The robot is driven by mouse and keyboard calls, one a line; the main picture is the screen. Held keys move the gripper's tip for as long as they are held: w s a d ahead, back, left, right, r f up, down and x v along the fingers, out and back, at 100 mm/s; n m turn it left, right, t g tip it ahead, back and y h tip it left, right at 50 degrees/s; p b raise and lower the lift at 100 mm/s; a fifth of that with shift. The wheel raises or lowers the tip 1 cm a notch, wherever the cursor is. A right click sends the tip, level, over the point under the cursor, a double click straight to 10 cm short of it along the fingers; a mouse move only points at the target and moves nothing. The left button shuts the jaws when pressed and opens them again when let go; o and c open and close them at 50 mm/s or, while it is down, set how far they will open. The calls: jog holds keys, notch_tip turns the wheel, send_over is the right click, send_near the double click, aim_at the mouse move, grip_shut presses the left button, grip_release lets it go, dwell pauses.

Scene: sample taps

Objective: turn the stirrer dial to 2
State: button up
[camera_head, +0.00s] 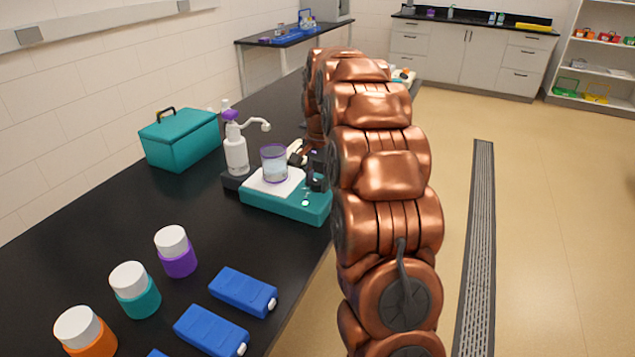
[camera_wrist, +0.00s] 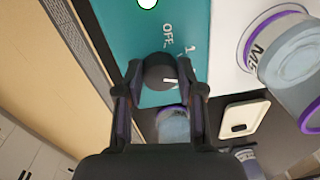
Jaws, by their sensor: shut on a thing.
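The teal stirrer (camera_head: 285,203) stands on the black bench with a white top plate and a purple-rimmed beaker (camera_head: 274,164) on it. In the wrist view its dark round dial (camera_wrist: 158,70) sits on the teal front panel, with "OFF" and "1" printed beside it. The dial's white pointer line points to the right in the picture, past the "1". Any "2" mark is hidden, apparently behind the right finger. My gripper (camera_wrist: 161,82) is shut on the dial, one finger on each side. In the head view my gripper (camera_head: 318,172) is small and dark at the stirrer's right end.
A white pump bottle (camera_head: 236,155) stands just left of the stirrer, with a teal box (camera_head: 181,140) behind. Jars with white lids (camera_head: 176,252) and blue cases (camera_head: 243,291) lie nearer. The bench between jars and stirrer is clear. My copper arm hides part of the bench's right edge.

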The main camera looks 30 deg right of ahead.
aim_at(319, 184)
jog(key=shift+m, duration=0.3)
dwell(0.4)
jog(key=o, duration=1.1)
jog(key=shift+o, duration=0.2)
jog(key=shift+r, duration=0.1)
notch_tip(319, 184, up, 12)
jog(key=shift+s, duration=0.35)
